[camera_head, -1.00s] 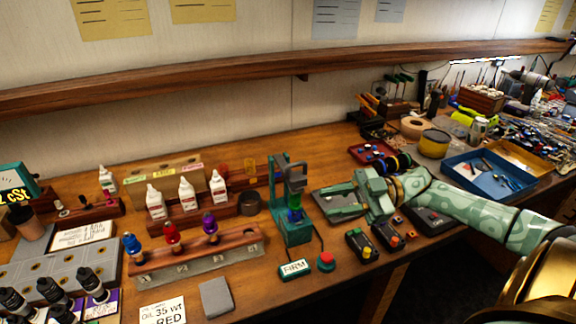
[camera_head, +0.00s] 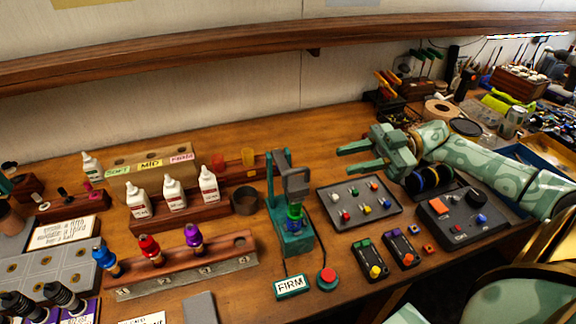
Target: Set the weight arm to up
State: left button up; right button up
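A green test stand (camera_head: 290,238) stands upright at the middle of the bench. A grey block-like arm (camera_head: 294,182), apparently the weight arm, projects from the stand's upper part. Below it sits a small part with blue and green bands (camera_head: 294,215). A "FIRM" sign (camera_head: 290,286) and a red button (camera_head: 327,278) lie in front, with cables. My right gripper (camera_head: 350,160) is open and empty, to the right of the stand's top, fingers pointing left. It is apart from the stand and above the bench. My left gripper is out of view.
A grey tray of small coloured parts (camera_head: 335,188) lies right of the stand. Two small control boxes (camera_head: 370,261) and a dark control panel (camera_head: 452,217) are nearby. A wooden rack with coloured shock bodies (camera_head: 180,264) and white bottles (camera_head: 173,193) stand left.

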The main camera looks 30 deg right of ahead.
aim_at(292, 173)
jog(key=p+x, duration=0.1)
jog(key=x, duration=1.3)
grip_shut()
